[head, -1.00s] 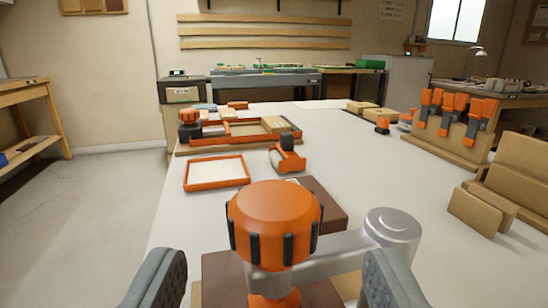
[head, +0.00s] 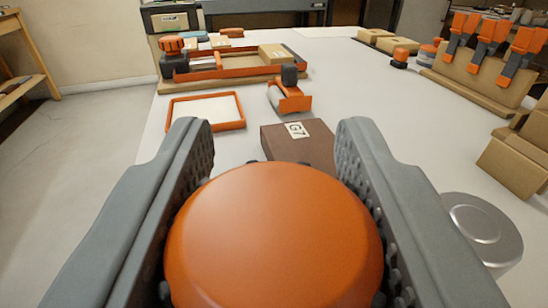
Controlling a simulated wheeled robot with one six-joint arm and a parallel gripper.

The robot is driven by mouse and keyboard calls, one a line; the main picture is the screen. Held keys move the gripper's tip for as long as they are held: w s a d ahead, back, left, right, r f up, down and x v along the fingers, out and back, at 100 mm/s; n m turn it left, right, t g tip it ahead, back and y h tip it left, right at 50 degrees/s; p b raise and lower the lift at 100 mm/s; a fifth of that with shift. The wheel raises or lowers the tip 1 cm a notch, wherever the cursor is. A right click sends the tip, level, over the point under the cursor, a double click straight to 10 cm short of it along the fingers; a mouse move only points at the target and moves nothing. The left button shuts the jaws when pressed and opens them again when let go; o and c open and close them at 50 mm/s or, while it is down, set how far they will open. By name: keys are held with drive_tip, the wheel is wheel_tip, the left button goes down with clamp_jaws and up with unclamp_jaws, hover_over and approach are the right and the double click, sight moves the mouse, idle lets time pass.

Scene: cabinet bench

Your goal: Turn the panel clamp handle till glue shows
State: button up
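The panel clamp handle is a round orange knob (head: 274,238) with black grips, large at the bottom centre of the head view. My gripper (head: 268,150) is open around it, one grey textured finger on each side. Whether the pads touch the knob's sides is hard to tell. A brown wooden panel (head: 290,142) marked "G7" lies just beyond the knob. The glue line is not visible; the knob hides the lower part of the clamp.
An orange-rimmed tray (head: 207,109) and an orange and black tool (head: 289,92) stand beyond on the white bench (head: 370,110). A rack of orange clamps (head: 480,75) and wooden blocks (head: 515,160) stand at the right.

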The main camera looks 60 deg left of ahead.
drive_tip(key=c, duration=0.4)
drive_tip(key=shift+m+t+h, duration=0.3)
drive_tip(key=shift+w+d+m+t+h, duration=0.15)
drive_tip(key=shift+m+t+h, duration=2.1)
drive_tip(key=shift+h, duration=0.35)
drive_tip(key=shift+w+d+m+t+h, duration=0.15)
drive_tip(key=shift+m+t+h, duration=0.5)
drive_tip(key=shift+m+h, duration=1)
drive_tip(key=shift+d+m+t+h, duration=0.2)
drive_tip(key=shift+m+t+h, duration=0.55)
drive_tip(key=shift+h, duration=1.5)
drive_tip(key=m+h, duration=0.2)
drive_tip(key=h, duration=0.1)
drive_tip(key=m+g+h, duration=0.1)
drive_tip(key=m+h, duration=0.1)
drive_tip(key=h, duration=0.1)
drive_tip(key=m+g+h, duration=0.1)
drive_tip(key=m+h, duration=0.1)
drive_tip(key=h, duration=0.1)
drive_tip(key=shift+d+m, duration=0.25)
drive_tip(key=shift+d, duration=0.1)
drive_tip(key=shift+s+d+m+g+h, duration=0.15)
drive_tip(key=shift+m+g+h, duration=1)
drive_tip(key=shift+h, duration=0.3)
drive_tip(key=shift+s+d+m+g+h, duration=0.1)
drive_tip(key=shift+d+m+g+h, duration=0.05)
drive_tip(key=shift+m+g+h, duration=1.15)
drive_tip(key=shift+r+h, duration=0.1)
drive_tip(key=shift+h, duration=0.15)
